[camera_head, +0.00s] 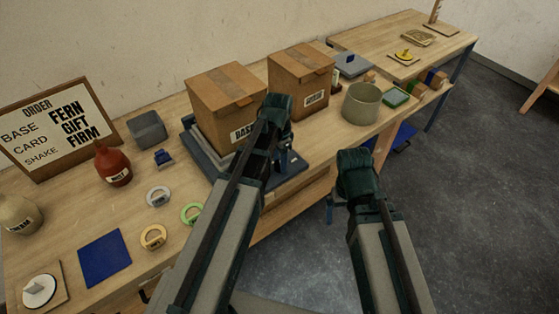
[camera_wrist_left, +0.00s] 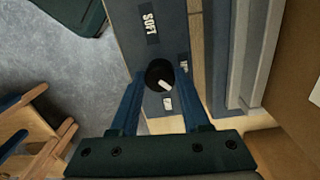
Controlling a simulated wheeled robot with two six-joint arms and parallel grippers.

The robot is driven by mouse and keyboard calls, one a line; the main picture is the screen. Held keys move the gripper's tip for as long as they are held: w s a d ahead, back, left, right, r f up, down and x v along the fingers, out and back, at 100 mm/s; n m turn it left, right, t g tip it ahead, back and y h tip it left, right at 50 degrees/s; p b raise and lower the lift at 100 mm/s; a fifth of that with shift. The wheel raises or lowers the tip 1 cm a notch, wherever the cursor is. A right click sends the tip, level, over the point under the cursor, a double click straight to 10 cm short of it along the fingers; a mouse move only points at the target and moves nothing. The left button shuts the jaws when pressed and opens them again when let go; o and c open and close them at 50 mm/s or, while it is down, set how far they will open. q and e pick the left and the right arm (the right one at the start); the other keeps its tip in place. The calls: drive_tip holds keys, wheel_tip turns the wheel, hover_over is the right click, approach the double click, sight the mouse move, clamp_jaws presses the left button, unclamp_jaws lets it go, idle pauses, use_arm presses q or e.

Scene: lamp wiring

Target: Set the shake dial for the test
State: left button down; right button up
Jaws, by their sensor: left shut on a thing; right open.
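The shake dial (camera_wrist_left: 157,70) is a black round knob with a white pointer mark, on a blue-grey panel (camera_wrist_left: 130,45) in the left wrist view. Its pointer slants toward the lower right. A "SOFT" label (camera_wrist_left: 149,27) is above it; two smaller labels are to its right and below, not readable. My left gripper (camera_wrist_left: 160,80) is shut on the dial, one finger on each side. In the head view my left gripper (camera_head: 284,156) is at the front of the shake table (camera_head: 201,160). My right gripper (camera_head: 336,207) is open and empty, over the floor. The order board (camera_head: 62,132) reads "SHAKE" beside "FIRM".
Two cardboard boxes (camera_head: 225,95) (camera_head: 300,75) stand behind my left arm, one on the shake table. Open floor (camera_head: 460,200) lies at right.

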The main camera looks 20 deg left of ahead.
sight(279, 162)
use_arm(q)
drive_tip(key=shift+m, duration=0.9)
drive_tip(key=shift+c, duration=1.9)
unclamp_jaws()
wheel_tip(279, 162, up, 14)
drive_tip(key=p, duration=1.3)
drive_tip(key=shift+w+p, duration=0.15)
drive_tip(key=shift+p, duration=0.25)
drive_tip(key=shift+a+f, duration=0.1)
drive_tip(key=shift+f, duration=0.1)
